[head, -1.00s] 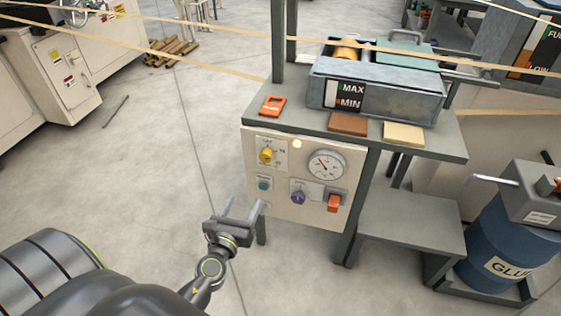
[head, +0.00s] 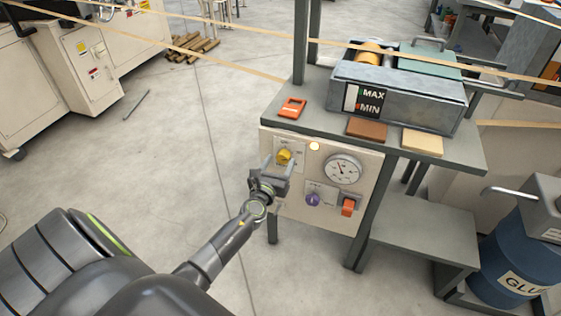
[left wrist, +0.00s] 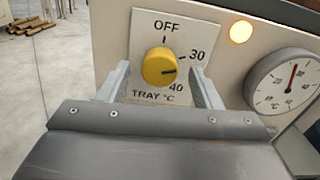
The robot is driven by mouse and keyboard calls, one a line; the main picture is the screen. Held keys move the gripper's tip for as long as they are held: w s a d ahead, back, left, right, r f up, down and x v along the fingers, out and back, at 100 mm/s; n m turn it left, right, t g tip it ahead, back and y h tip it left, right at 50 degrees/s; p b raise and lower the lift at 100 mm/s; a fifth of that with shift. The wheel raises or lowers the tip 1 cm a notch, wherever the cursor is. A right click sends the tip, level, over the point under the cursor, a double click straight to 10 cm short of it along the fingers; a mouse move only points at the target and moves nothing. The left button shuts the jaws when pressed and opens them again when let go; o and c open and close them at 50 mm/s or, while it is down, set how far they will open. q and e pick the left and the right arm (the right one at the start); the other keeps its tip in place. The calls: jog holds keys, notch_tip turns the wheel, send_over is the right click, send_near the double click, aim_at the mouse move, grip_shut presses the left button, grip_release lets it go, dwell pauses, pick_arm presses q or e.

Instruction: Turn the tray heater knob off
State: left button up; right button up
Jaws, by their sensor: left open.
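The yellow tray heater knob (head: 284,157) sits on the upper left of the cream control panel (head: 330,222). In the left wrist view the knob (left wrist: 159,67) has a dark mark that points right, between the 30 and 40 labels; OFF is printed above it. My left gripper (head: 277,164) is open in front of the panel. In the left wrist view its fingers (left wrist: 160,82) stand on either side of the knob, with gaps visible. I cannot tell whether they touch the panel. My right gripper is not in view.
A lit amber lamp (head: 314,146) and a round gauge (head: 342,169) are right of the knob. The grey tray (head: 422,108) stands on the bench above. Open floor lies left.

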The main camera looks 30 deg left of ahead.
pick_arm(q)
jog(key=shift+x, duration=0.9)
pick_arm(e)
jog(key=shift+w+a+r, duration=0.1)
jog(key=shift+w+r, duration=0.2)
pick_arm(q)
jog(key=shift+c, duration=0.2)
jog(key=c, duration=1)
jog(key=shift+o, duration=0.2)
